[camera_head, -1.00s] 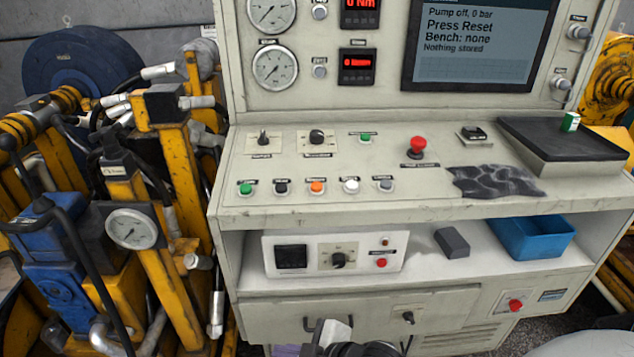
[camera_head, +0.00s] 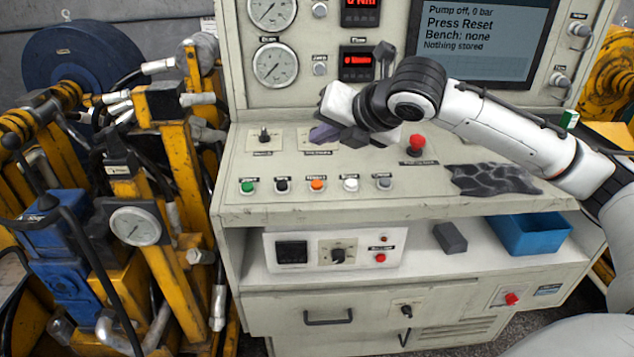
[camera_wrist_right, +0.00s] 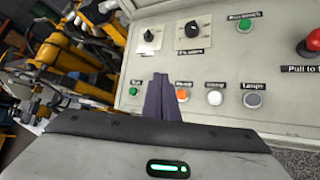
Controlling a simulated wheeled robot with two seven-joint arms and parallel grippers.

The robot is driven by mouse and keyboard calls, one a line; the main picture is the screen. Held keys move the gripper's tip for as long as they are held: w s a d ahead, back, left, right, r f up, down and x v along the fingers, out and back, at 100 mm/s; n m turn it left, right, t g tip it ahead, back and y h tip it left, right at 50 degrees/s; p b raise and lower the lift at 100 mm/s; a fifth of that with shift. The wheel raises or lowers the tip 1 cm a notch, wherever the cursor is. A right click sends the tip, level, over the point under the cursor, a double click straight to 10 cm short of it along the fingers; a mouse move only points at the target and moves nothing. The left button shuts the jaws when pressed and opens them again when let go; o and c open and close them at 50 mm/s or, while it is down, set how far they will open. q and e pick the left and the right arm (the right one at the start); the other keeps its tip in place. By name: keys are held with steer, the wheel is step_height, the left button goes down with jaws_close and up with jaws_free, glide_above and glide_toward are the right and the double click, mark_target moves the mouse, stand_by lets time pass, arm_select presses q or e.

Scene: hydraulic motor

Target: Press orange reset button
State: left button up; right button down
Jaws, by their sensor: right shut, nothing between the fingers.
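The orange button (camera_head: 317,184) sits in the lower row of buttons on the sloped grey panel. It also shows in the right wrist view (camera_wrist_right: 182,94), just right of my fingertips. My right gripper (camera_head: 325,133) is shut and empty, above the panel and farther back than the button row. The wrist view shows its purple-grey fingers (camera_wrist_right: 161,90) together, between the green button (camera_wrist_right: 133,91) and the orange one. The fingers hide the black button there. I cannot tell their height above the panel. The screen (camera_head: 480,45) reads "Press Reset". My left gripper is not in view.
Beside the orange button are a black button (camera_head: 282,185) and a white button (camera_head: 350,184). A red mushroom button (camera_head: 417,143) stands up near my right wrist. Two knobs are at the panel's back left. A blue bin (camera_head: 530,236) is on the shelf below.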

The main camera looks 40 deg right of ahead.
steer(key=b, duration=0.5)
glide_above(317, 184)
steer(key=s, duration=0.2)
step_height(317, 184, down, 7)
steer(key=shift+a+r, duration=0.1)
steer(key=shift+a, duration=0.05)
steer(key=shift+w+f, duration=0.1)
steer(key=shift+f, duration=0.85)
steer(key=shift+w+f+p, duration=0.1)
steer(key=shift+f+p, duration=0.1)
steer(key=shift+p, duration=0.25)
stand_by(0.6)
